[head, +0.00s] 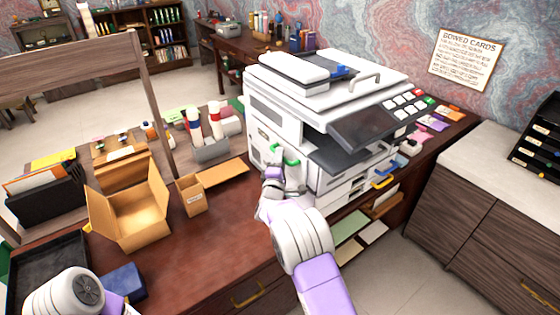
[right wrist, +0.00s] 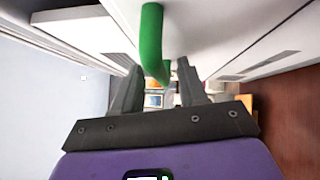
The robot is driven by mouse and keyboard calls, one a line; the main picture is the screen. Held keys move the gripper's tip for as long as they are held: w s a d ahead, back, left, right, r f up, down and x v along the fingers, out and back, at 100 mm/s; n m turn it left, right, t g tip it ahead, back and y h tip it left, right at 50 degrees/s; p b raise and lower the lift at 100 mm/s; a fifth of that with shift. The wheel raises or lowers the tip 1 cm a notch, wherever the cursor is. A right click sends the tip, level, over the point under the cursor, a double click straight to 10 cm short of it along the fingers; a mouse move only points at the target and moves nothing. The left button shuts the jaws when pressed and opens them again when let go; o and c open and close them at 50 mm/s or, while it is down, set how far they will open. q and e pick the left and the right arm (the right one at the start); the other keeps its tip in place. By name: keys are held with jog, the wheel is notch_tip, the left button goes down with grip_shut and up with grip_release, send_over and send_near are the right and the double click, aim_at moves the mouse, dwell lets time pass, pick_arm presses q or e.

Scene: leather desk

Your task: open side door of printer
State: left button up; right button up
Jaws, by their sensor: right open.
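The large white printer (head: 330,80) stands on the desk, its left side facing my right arm. A green handle (head: 290,161) is on the lower part of that side, at the side door. I cannot tell whether the door is fully shut, as my gripper hides part of it. My right gripper (head: 274,172) is at the handle. In the right wrist view the green handle (right wrist: 151,40) reaches down between the two spread fingers (right wrist: 160,76), which are open and not clamped on it. My left gripper is out of view; only part of my left arm shows at bottom left.
An open cardboard box (head: 130,210), a small carton (head: 192,196) and a grey caddy with bottles (head: 210,148) stand on the desk left of the printer. A black tray (head: 50,265) lies at lower left. Bare desk (head: 225,225) lies in front of the carton.

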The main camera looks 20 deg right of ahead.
jog(key=shift+c, duration=0.3)
grip_shut()
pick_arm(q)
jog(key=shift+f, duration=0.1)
pick_arm(e)
jog(key=shift+f, duration=0.1)
